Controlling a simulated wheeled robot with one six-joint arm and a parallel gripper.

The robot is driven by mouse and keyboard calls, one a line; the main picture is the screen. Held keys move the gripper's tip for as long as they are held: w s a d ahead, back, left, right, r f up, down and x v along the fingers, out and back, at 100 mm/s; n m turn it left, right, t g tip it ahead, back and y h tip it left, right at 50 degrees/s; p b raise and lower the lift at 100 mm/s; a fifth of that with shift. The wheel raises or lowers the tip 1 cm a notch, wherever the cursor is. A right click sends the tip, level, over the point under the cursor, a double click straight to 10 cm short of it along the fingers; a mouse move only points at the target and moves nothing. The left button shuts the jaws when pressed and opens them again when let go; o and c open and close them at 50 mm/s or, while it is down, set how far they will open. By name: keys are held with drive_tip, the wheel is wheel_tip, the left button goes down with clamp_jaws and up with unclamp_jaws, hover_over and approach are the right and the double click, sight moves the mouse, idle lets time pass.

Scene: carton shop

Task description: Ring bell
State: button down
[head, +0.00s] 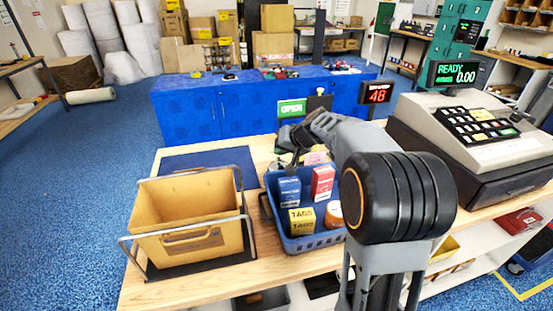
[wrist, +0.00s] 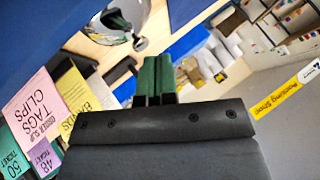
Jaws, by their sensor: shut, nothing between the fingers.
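In the wrist view, a shiny chrome dome, which looks like the bell (wrist: 116,20), shows at the top, partly cut by the frame edge. My gripper (wrist: 155,60) has its two green fingers together at the middle of the wrist view, with nothing between them. The dome lies beyond the fingertips and a little left; I see no clear contact. In the head view my arm reaches over the counter behind the blue basket, and I cannot make out the bell there.
A blue basket (head: 304,245) with small boxes stands on the wooden counter (head: 195,290). A yellow bin (head: 146,208) in a metal frame is left, a cash register (head: 455,150) right. An OPEN sign (head: 292,108) stands behind. Paper slips (wrist: 35,100) show in the wrist view.

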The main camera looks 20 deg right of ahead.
drive_tip(key=shift+f+b, duration=0.5)
drive_tip(key=shift+b, duration=0.1)
idle(0.4)
drive_tip(key=shift+r, duration=0.1)
idle(0.3)
drive_tip(key=shift+r+p, duration=0.55)
drive_tip(key=shift+r, duration=0.3)
drive_tip(key=shift+r, duration=0.1)
drive_tip(key=shift+r+p, duration=1.65)
drive_tip(key=shift+r, duration=0.75)
